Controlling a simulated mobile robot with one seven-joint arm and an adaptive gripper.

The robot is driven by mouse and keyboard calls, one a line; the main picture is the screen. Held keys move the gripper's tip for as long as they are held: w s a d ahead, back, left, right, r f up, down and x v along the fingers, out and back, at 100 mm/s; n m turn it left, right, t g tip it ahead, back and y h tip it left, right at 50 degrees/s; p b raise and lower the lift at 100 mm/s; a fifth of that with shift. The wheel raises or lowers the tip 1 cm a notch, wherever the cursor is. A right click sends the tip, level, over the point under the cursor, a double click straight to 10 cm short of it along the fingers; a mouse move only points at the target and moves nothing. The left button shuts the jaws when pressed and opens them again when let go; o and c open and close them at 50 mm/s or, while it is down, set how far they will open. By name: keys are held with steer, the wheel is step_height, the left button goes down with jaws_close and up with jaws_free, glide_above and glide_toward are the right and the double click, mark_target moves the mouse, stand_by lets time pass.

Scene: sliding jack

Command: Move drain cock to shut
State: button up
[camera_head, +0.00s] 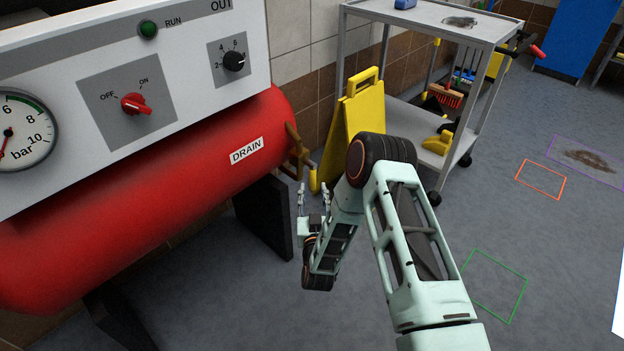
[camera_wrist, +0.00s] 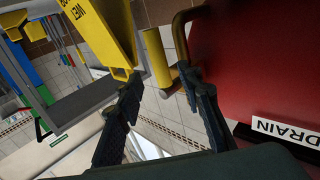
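The red tank (camera_head: 190,170) bears a white DRAIN label (camera_head: 247,150). Beside the label, at the tank's right end, the brass drain pipe (camera_head: 294,145) sticks out. The drain cock's yellow lever (camera_head: 314,180) points down in the head view. My gripper (camera_head: 313,193) is open just below the lever, its fingers pointing up toward it. In the wrist view, turned over, the yellow lever (camera_wrist: 157,57) lies ahead, between the lines of the two open fingers (camera_wrist: 161,77). The right fingertip is close to the brass fitting; I cannot tell whether it touches.
A yellow wet-floor sign (camera_head: 358,125) stands behind the drain. A grey trolley (camera_head: 430,20) stands to its right. The control panel (camera_head: 120,75) with knobs and gauge is above the tank. The floor at right is mostly clear, with coloured outlines.

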mark_target(313, 179)
steer(key=w, duration=0.2)
steer(key=w+b, duration=0.1)
steer(key=w, duration=0.4)
steer(key=shift+a+b, duration=0.35)
steer(key=shift+a, duration=0.05)
jaws_close()
